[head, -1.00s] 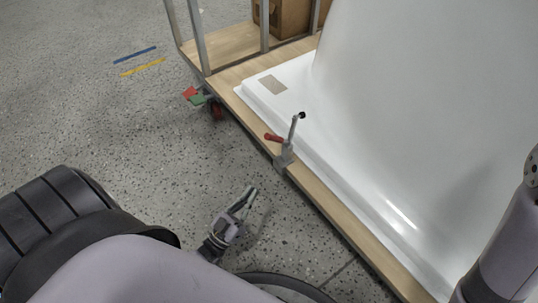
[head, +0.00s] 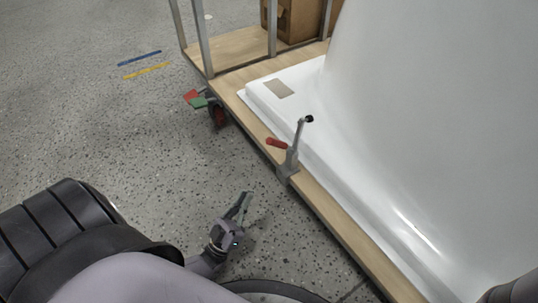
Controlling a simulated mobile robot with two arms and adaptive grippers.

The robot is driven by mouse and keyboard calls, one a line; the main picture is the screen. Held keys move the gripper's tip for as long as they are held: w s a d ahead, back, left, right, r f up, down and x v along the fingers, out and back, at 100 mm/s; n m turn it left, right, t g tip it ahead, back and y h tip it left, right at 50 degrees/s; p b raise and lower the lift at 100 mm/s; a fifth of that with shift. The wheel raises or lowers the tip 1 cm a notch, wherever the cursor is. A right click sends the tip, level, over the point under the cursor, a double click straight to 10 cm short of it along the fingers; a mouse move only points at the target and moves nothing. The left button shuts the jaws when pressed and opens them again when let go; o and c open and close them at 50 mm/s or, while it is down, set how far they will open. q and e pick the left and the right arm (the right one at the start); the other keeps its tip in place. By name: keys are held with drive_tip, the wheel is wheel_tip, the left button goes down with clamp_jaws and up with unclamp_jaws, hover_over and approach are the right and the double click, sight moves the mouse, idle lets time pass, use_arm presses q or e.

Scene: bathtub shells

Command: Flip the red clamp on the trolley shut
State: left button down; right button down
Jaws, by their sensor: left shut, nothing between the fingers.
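The clamp (head: 291,158) is mounted on the near wooden edge of the trolley (head: 335,210). Its red handle (head: 276,143) points left, and its metal arm stands up with a black tip (head: 309,119) at the top, apart from the white shell (head: 430,110). My left gripper (head: 246,197) is over the floor, left of and below the clamp in the picture. It is shut, empty and apart from the clamp. My right gripper is not in view; only part of my right arm shows at the lower right corner.
The white shell covers most of the trolley deck. Metal posts (head: 202,40) and a cardboard box (head: 297,18) stand at the back. A trolley wheel (head: 218,115) is beneath the left corner.

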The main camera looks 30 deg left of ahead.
use_arm(q)
drive_tip(key=b+x, duration=0.2)
drive_tip(key=x, duration=1.1)
drive_tip(key=shift+w+r, duration=0.1)
drive_tip(key=shift+r, duration=0.05)
